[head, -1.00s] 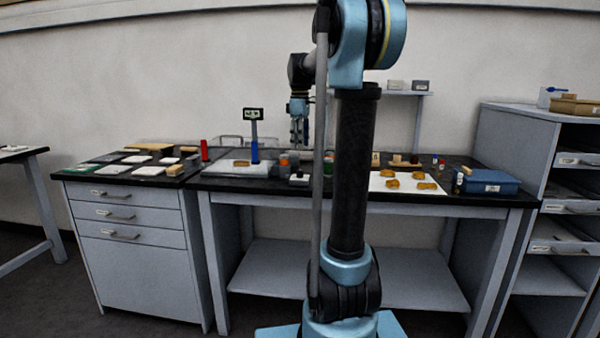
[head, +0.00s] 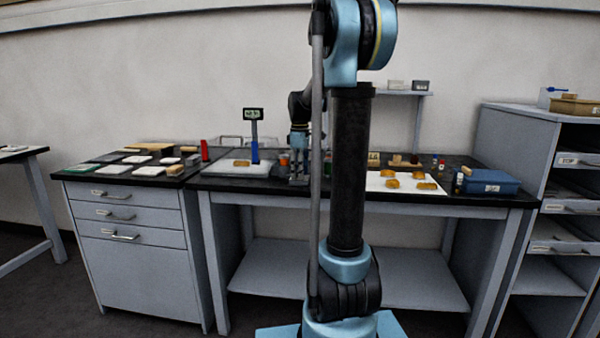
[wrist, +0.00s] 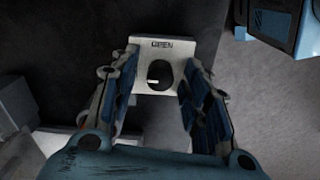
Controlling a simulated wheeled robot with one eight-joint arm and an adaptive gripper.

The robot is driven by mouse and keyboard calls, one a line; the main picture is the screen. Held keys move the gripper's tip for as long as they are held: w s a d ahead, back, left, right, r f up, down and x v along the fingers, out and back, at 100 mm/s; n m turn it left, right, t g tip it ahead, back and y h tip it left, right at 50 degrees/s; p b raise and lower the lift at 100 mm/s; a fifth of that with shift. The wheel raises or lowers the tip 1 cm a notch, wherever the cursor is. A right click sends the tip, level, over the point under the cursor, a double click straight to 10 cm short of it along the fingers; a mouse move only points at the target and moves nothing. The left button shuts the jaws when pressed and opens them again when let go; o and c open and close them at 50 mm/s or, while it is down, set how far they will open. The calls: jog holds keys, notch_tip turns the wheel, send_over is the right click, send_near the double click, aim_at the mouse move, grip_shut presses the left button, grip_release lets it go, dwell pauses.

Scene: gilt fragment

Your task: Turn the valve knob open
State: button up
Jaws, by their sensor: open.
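The valve knob (wrist: 160,74) is a dark round knob on a pale plate (wrist: 145,45) lettered "OPEN" in the wrist view. A short white mark on the knob points to the left, not up at the lettering. My gripper (wrist: 160,66) is open, with one finger on each side of the knob; I cannot tell whether they touch it. In the head view my gripper (head: 298,172) is low over the bench, and the valve is mostly hidden behind it.
A balance pan with an ochre fragment (head: 242,163) and a display post (head: 254,135) stand left of my gripper. A white sheet (head: 412,188) with several fragments and a blue box (head: 490,181) lie to the right. A blue object (wrist: 273,22) shows in the wrist view.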

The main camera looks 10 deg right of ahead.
jog(key=shift+d, duration=0.1)
grip_shut()
jog(key=shift+m, duration=0.3)
jog(key=m, duration=0.3)
jog(key=shift+m, duration=0.3)
jog(key=m, duration=0.4)
jog(key=shift+m, duration=0.3)
jog(key=m, duration=0.4)
jog(key=shift+m, duration=2.5)
